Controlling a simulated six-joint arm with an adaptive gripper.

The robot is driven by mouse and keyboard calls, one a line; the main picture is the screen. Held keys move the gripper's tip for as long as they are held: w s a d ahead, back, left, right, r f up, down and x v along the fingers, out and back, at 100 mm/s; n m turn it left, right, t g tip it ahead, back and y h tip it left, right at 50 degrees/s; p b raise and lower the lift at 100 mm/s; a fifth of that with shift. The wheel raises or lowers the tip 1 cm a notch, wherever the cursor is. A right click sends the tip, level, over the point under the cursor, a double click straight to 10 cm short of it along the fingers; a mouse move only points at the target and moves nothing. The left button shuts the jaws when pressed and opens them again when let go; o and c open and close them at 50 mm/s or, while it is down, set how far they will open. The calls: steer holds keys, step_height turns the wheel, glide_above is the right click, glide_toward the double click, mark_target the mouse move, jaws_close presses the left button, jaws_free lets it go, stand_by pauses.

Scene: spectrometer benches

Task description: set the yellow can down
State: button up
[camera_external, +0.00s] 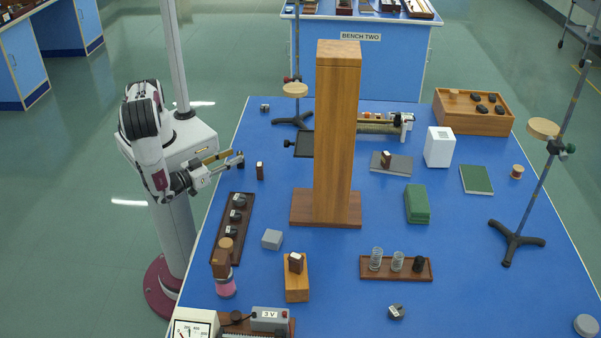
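I cannot make out a yellow can anywhere in the external view. My gripper (238,158) reaches right from the arm, over the left edge of the blue bench (290,205). It is small in this view, and I cannot tell whether its fingers are apart or closed. A narrow yellowish strip (216,155) shows along its upper side; I cannot tell whether it belongs to the gripper or to something held.
A small dark block (260,171) stands just right of my gripper. A tall wooden column (337,140) rises mid-bench. A dark rack (232,229) lies near the left edge. Retort stands rise at the back (296,90) and right (545,190). Bare blue surface lies between the front objects.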

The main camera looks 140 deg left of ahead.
steer(key=shift+d, duration=1.9)
steer(key=o, duration=0.4)
steer(key=shift+o, duration=0.2)
steer(key=shift+w, duration=0.15)
